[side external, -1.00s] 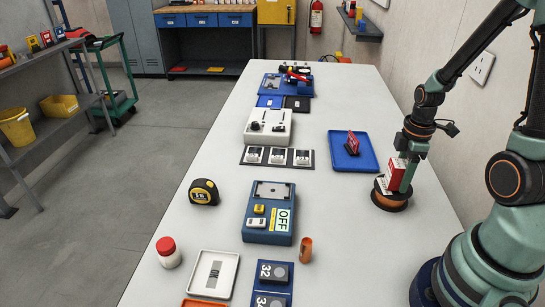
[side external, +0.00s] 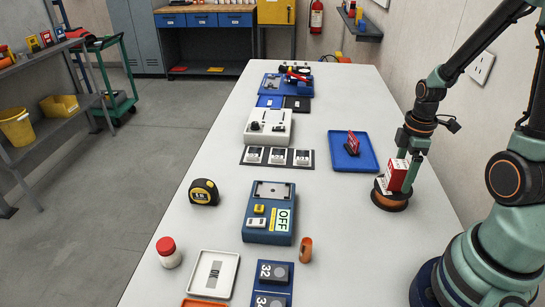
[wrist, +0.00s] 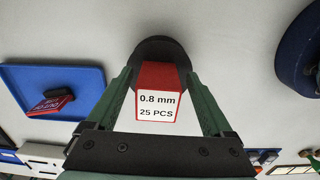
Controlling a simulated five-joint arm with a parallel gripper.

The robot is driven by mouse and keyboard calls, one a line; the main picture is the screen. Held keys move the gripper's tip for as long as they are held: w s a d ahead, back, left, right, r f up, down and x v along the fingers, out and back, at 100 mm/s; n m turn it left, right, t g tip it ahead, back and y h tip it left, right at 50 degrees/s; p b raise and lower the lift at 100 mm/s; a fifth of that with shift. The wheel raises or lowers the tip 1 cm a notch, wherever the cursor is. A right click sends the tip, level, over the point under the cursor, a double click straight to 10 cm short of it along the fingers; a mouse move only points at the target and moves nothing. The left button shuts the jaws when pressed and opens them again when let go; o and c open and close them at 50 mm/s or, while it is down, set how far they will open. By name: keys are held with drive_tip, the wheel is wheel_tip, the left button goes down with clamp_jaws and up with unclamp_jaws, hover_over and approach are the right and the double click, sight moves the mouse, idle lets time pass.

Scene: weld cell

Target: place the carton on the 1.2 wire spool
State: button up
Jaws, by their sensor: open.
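The carton (side external: 396,176) is a red and white box. It rests on the wire spool (side external: 390,201), which has dark flanges and copper-coloured wire. In the wrist view the carton (wrist: 158,92) reads "0.8 mm 25 PCS", and the dark round flange of the spool (wrist: 150,46) shows behind it. My gripper (side external: 408,163) is open at the carton, with a finger beside it. In the wrist view my gripper's fingers (wrist: 160,80) stand on both sides of the carton with gaps. No size marking on the spool is readable.
A blue tray (side external: 370,160) with a red item (side external: 352,144) lies beyond the spool. A blue box marked OFF (side external: 262,232), an orange piece (side external: 305,250) and a tape measure (side external: 204,192) stand to the left. The bench around the spool is clear; the wall is at right.

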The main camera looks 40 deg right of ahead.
sight(405, 165)
wheel_tip(405, 165, up, 11)
drive_tip(key=shift+f, duration=0.2)
drive_tip(key=shift+w+a+r, duration=0.1)
drive_tip(key=shift+a+r, duration=0.05)
drive_tip(key=shift+r, duration=0.1)
drive_tip(key=w+a+r+m+t, duration=0.2)
drive_tip(key=a+r+m, duration=0.2)
drive_tip(key=a, duration=0.4)
drive_tip(key=w+a+r+m+t, duration=0.1)
drive_tip(key=a+r+m+t, duration=0.2)
drive_tip(key=a+m, duration=0.2)
drive_tip(key=a, duration=0.3)
drive_tip(key=shift+w+r+t, duration=0.3)
drive_tip(key=shift+w+r, duration=0.05)
drive_tip(key=shift+r, duration=0.05)
